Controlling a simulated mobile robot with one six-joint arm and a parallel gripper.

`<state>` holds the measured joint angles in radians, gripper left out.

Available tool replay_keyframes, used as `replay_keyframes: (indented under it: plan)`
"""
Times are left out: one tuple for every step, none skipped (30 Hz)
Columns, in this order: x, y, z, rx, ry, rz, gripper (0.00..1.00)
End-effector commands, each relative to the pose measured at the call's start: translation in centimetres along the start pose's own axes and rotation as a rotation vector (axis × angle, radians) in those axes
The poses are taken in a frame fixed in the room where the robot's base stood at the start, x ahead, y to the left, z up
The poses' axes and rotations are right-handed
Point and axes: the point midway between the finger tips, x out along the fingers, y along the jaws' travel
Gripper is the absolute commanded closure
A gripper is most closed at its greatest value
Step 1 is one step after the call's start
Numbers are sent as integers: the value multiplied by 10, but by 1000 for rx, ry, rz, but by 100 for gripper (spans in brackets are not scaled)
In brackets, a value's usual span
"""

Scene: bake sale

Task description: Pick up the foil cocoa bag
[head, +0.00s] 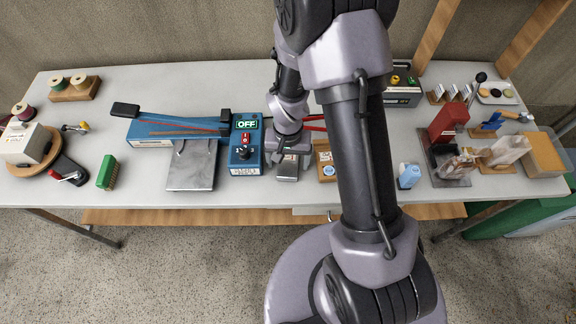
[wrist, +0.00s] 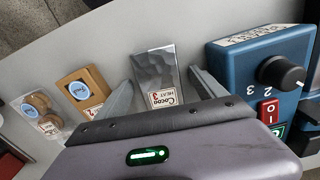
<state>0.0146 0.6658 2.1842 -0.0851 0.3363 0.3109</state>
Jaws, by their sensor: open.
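The foil cocoa bag (wrist: 155,72) is silver-grey with a white label reading "Cocoa" and "HEAT 3". It lies on the table in the wrist view, between the two fingers of my open gripper (wrist: 161,82). Gaps show between the bag and the fingers, and the lower part of the bag is hidden by my gripper body. In the head view the bag (head: 287,172) shows only partly, just below my gripper (head: 289,150). I cannot tell the exact height of the fingers over the table.
A blue sealer control box (wrist: 262,62) with dial and red switch stands close right of the bag in the wrist view. A brown windowed box (wrist: 84,90) and a clear cookie pack (wrist: 41,113) lie to its left. Bare table (head: 140,85) shows at the back left.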

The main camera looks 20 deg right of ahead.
Motion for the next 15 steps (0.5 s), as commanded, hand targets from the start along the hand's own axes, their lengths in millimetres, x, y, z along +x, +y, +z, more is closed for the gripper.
replay_keyframes:
  plan:
    - [-1,0,0,0,1,-1,20]
    - [-2,0,0,0,1,-1,20]
    - [-2,0,0,0,1,-1,20]
    - [-2,0,0,0,1,-1,20]
    - [-2,0,0,0,1,-1,26]
    - [-2,0,0,0,1,-1,34]
    - [-2,0,0,0,1,-1,40]
    - [-2,0,0,0,1,0,45]
    - [-2,0,0,0,1,0,53]
    - [-2,0,0,0,1,0,59]
    - [-2,0,0,0,1,0,65]
    - [-2,0,0,0,1,0,65]
    - [-2,0,0,0,1,-1,65]
    - [-2,0,0,0,1,-1,65]
    - [-2,0,0,0,1,-1,65]
